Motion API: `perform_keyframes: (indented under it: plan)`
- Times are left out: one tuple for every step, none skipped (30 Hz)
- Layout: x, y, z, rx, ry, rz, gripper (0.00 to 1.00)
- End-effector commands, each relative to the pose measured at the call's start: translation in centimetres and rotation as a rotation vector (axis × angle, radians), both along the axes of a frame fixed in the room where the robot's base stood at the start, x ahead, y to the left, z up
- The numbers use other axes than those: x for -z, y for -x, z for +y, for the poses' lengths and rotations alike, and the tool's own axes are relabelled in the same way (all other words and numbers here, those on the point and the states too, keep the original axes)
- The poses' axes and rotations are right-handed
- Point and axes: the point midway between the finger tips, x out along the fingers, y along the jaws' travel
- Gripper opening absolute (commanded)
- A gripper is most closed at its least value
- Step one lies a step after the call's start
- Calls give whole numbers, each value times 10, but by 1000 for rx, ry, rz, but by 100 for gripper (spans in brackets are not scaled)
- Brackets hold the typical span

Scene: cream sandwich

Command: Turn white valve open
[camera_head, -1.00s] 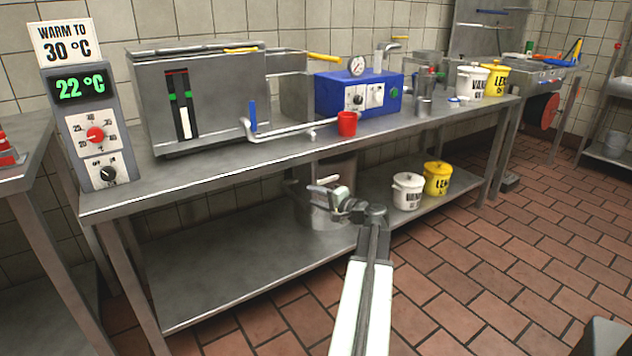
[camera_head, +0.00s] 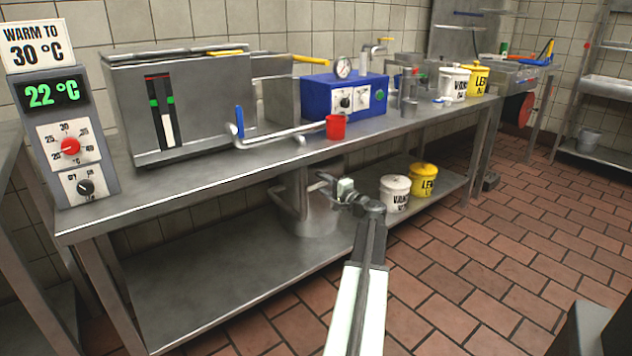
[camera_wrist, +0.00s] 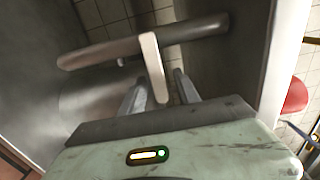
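The white valve handle (camera_wrist: 152,66) is a flat pale bar in the wrist view. It crosses a grey pipe (camera_wrist: 100,53), and its lower end lies between the two fingers of my gripper (camera_wrist: 160,90). The fingers are apart, one on each side of the handle. I cannot tell whether they touch it. In the head view my gripper (camera_head: 333,184) is below the front edge of the bench, by a steel pot (camera_head: 300,215) on the lower shelf. A small pale block (camera_head: 345,188) shows at its tip, likely the handle; the pipe there is mostly hidden.
The steel bench (camera_head: 185,178) stands above my gripper, with a red cup (camera_head: 336,127) and a blue box (camera_head: 318,95) on top. A white bucket (camera_head: 395,193) and a yellow bucket (camera_head: 423,180) stand on the lower shelf, right of the pot.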

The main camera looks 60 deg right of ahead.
Motion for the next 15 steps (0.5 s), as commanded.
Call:
perform_keyframes:
  plan:
    - [0,-10,-5,-1,0,0,38]
    - [0,-15,-6,-2,0,0,38]
    - [0,-20,-7,-3,0,0,38]
    - [0,-22,-7,-3,0,0,38]
    - [0,-24,-7,-2,0,0,38]
    - [0,-25,-8,-2,0,0,38]
    - [0,-25,-7,-1,0,0,38]
    - [0,-25,-7,-1,0,0,38]
    - [0,-25,-7,-1,0,0,38]
    - [0,-25,-7,-1,0,0,38]
    - [0,-25,-7,-2,0,0,38]
    - [0,-25,-7,-2,0,0,33]
    - [0,-25,-7,-2,0,0,24]
    - [0,-25,-6,-2,0,0,16]
    - [0,-25,-6,-2,0,0,5]
